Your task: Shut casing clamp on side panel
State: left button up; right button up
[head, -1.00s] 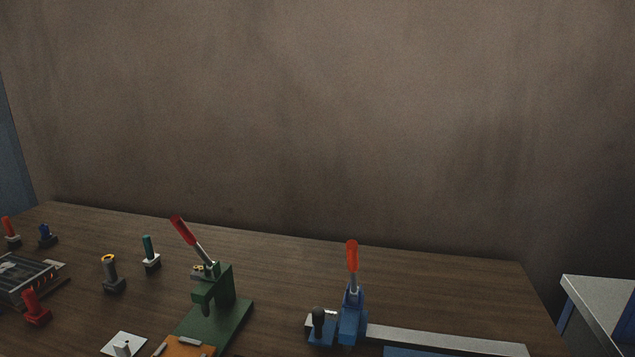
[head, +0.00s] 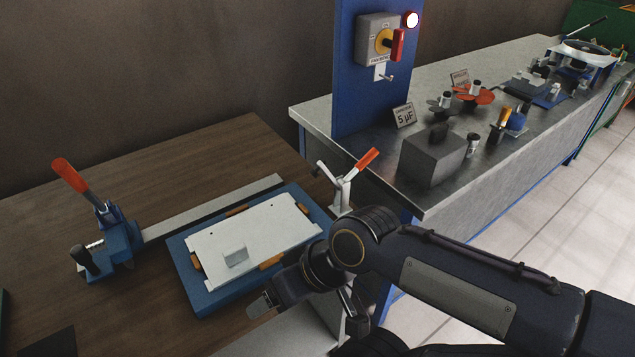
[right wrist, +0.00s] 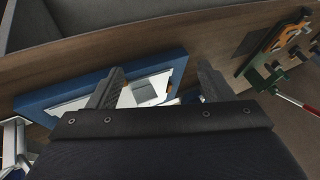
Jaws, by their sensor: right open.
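A white panel (head: 250,232) with a small raised block lies in a blue fixture (head: 200,299) with orange pads. A silver-white clamp with a red handle (head: 367,161) stands at the fixture's right end, handle tilted up to the right. A blue clamp (head: 118,238) with a raised red handle stands left of the fixture. I cannot tell which is the casing clamp. My right gripper (head: 268,303) hovers by the fixture's front edge, apart from both clamps. In the right wrist view its fingers (right wrist: 158,88) are open and empty, with the panel (right wrist: 148,90) beyond. My left gripper is not in view.
A steel bench on the right holds a grey box (head: 432,158) and several small parts. A blue post with a switch box (head: 377,40) rises at its near end. A green clamp (right wrist: 268,78) shows in the right wrist view.

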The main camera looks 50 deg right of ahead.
aim_at(373, 152)
jog(key=z, duration=1.85)
